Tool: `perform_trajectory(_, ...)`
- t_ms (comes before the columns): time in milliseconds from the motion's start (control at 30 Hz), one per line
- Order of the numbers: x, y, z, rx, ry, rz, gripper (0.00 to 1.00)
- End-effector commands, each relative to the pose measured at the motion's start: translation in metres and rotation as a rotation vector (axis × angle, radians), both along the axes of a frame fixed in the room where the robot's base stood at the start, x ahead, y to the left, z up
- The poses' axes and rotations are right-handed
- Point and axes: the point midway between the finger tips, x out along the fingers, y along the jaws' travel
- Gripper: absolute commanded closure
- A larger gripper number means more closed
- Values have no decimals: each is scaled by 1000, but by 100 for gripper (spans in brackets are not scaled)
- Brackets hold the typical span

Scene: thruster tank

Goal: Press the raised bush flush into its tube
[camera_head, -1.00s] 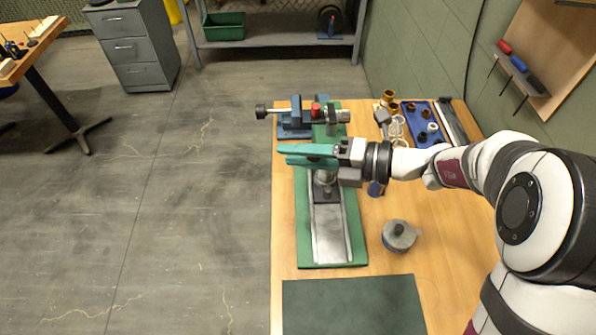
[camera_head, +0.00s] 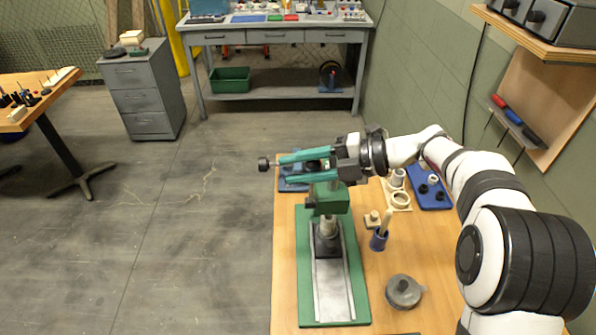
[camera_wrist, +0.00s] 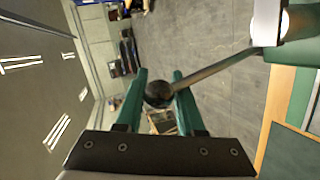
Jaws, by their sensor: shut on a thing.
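The green press (camera_head: 327,197) stands on a green base with a pale metal strip. Under its head is a small metal upright (camera_head: 328,226), apparently the tube; bush and tube cannot be told apart at this size. My gripper (camera_head: 287,169) has teal fingers pointing left above the press head. In the wrist view a black ball knob (camera_wrist: 158,94) on a slanting metal lever (camera_wrist: 215,68) lies between the fingers, and my gripper (camera_wrist: 160,75) is shut on it. A black knob (camera_head: 263,164) also shows just left of the fingertips in the head view.
A grey round lidded thing (camera_head: 403,291), a blue cup (camera_head: 379,240) and a small beige block (camera_head: 372,220) stand right of the press. A blue tray (camera_head: 429,187) with dark rings lies behind. The table's left edge is close to the press base.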

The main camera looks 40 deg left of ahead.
Motion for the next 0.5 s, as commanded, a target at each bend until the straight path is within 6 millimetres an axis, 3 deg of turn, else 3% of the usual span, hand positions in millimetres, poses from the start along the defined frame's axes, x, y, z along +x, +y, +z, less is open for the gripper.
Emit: perform_trajectory(500, 7, 3, -2, 7, -18, -9, 100)
